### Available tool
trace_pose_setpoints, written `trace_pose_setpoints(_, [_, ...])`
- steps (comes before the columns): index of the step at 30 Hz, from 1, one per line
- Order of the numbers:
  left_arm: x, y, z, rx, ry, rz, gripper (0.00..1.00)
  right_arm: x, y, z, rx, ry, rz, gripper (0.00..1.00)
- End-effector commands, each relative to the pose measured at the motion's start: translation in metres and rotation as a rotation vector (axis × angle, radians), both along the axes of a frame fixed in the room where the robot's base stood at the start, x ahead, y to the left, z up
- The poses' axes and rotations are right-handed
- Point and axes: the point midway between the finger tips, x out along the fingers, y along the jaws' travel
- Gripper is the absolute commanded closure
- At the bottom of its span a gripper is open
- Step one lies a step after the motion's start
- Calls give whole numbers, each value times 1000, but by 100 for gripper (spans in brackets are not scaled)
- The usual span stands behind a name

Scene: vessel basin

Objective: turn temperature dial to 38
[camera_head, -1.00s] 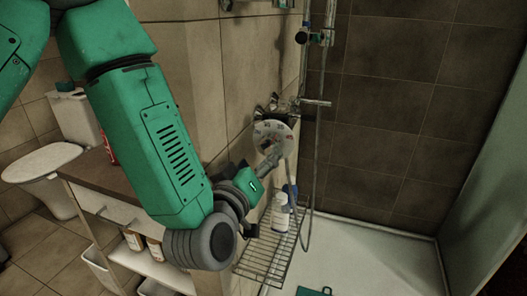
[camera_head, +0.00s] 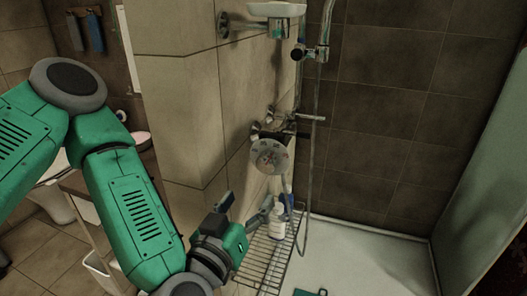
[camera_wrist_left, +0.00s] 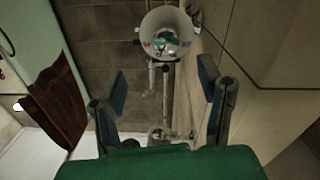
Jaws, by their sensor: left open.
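The temperature dial (camera_head: 270,157) is a round pale disc with red and dark markings, on the shower fitting at the wall corner. Its numbers are too small to read. In the left wrist view the dial (camera_wrist_left: 167,32) shows at the top centre, beyond my fingers. My left gripper (camera_head: 246,204) is open, below and to the left of the dial in the head view, and apart from it. In the left wrist view its two dark blue fingertips (camera_wrist_left: 162,84) are spread wide with nothing between them. My right gripper is not in view.
A metal tap fitting (camera_head: 271,124) sits just above the dial. A shower hose and rail (camera_head: 314,150) run close on its right. A wire rack (camera_head: 262,262) with a white bottle (camera_head: 278,224) lies below. A tiled wall edge (camera_head: 165,120) stands beside my left arm.

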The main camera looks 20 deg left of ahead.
Motion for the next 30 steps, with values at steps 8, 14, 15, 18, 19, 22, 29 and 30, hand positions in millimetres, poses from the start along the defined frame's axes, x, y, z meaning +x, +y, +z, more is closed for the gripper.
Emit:
trace_pose_setpoints(8, [-5, 4, 5, 78, -13, 28, 39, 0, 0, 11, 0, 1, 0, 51])
trace_pose_setpoints(14, [7, -1, 5, 82, -10, 17, 39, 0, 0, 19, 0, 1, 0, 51])
trace_pose_setpoints(15, [10, 0, 6, 83, -11, 19, 39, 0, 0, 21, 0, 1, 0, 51])
trace_pose_setpoints(18, [20, 4, 9, 84, -19, 28, 39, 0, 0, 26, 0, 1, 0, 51])
trace_pose_setpoints(19, [24, 6, 10, 82, -23, 33, 39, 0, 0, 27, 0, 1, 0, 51])
trace_pose_setpoints(22, [49, 9, 6, 73, -18, 41, 39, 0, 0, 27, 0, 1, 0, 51])
trace_pose_setpoints(29, [96, 8, 5, 71, -16, 38, 39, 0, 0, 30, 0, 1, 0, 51])
trace_pose_setpoints(30, [103, 8, 5, 71, -17, 37, 39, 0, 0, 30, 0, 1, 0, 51])
